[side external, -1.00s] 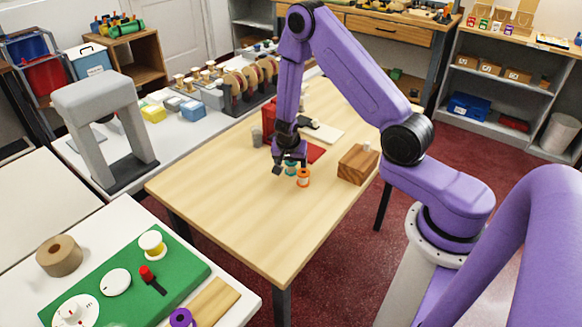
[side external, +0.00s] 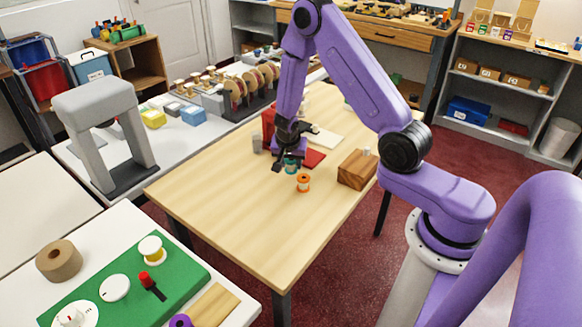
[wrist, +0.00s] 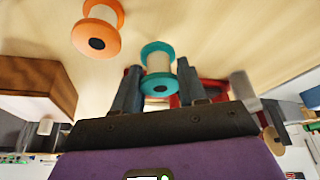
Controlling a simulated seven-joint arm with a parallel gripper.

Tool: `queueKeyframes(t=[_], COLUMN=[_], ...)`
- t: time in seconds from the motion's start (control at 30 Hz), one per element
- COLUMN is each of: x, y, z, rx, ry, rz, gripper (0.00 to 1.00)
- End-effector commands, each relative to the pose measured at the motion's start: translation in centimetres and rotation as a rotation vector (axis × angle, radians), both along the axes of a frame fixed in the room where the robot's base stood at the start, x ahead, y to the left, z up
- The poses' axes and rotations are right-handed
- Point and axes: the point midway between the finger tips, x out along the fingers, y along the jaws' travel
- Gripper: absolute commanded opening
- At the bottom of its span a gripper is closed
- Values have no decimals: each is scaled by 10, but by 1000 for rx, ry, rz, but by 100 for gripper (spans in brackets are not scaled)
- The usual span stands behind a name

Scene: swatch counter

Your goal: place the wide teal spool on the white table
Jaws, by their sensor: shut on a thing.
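The wide teal spool (side external: 291,166) is between the fingers of my gripper (side external: 290,158), over the wooden table. In the wrist view, the teal spool (wrist: 158,68) shows its teal flanges and pale middle, with a dark finger of my gripper (wrist: 158,88) on each side. My gripper is shut on it. Whether the spool touches the tabletop is hard to tell. A white table (side external: 108,214) stands at the lower left, across a gap from the wooden table.
An orange spool (side external: 303,182) stands close by on the wooden table (side external: 230,200). A wooden block (side external: 357,168) is to the right; a red item (side external: 314,158) lies behind. A grey arch (side external: 105,120) stands beyond.

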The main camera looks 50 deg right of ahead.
Motion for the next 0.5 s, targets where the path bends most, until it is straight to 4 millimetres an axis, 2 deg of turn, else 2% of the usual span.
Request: queueKeyframes(t=[0.2, 0.5], x=[1, 1], y=[0, -1], z=[31, 62], rx=[-1, -2], ry=[-5, -5], rz=[-4, -3], gripper=[8, 8])
